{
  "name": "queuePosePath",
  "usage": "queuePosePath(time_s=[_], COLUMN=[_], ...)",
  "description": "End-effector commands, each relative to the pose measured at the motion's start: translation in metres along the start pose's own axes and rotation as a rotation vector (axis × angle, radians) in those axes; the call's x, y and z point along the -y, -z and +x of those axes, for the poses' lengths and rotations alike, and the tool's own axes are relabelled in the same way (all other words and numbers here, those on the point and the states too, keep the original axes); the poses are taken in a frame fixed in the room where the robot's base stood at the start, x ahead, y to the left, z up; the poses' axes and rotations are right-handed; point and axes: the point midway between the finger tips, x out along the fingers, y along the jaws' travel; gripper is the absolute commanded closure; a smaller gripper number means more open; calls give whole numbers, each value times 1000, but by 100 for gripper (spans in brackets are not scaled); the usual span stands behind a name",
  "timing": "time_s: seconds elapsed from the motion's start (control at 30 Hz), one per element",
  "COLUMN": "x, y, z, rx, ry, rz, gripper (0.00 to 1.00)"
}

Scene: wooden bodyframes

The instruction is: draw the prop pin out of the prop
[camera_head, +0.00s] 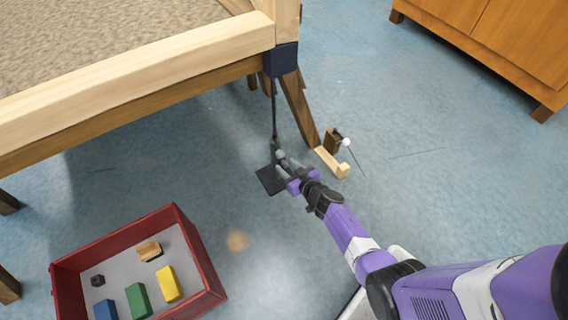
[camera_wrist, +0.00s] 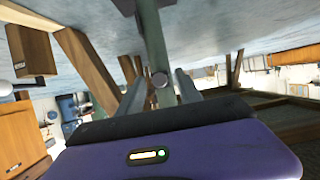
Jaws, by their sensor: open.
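The prop is a slim dark post (camera_head: 274,112) on a flat dark base plate (camera_head: 270,181) below the frame's corner. It also shows as a grey-green post in the wrist view (camera_wrist: 152,38). The prop pin shows as a round grey head on the post, between my fingers in the wrist view (camera_wrist: 160,79); its shaft is hidden. My gripper (camera_head: 285,161) is open at the post, low above the floor. In the wrist view its two fingers (camera_wrist: 161,88) stand one on each side of the pin head, with a visible gap; contact cannot be told.
A wooden frame (camera_head: 140,63) with a dark corner bracket (camera_head: 281,60) stands above the prop. A slanted wooden leg (camera_head: 298,108), a small wooden piece (camera_head: 333,163) and a white ball (camera_head: 346,142) are close right. A red-walled tray (camera_head: 202,250) with blocks lies front left.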

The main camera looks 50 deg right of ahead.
Motion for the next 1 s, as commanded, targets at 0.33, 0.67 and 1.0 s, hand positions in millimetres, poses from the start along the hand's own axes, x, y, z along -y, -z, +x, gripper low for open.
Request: queuePosePath(time_s=[0.33, 0.67, 1.0], x=[0, 0, 0], y=[0, 0, 0], z=[0, 0, 0], rx=[1, 0, 0], ry=[0, 0, 0], rz=[0, 0, 0], gripper=[58, 97, 100])
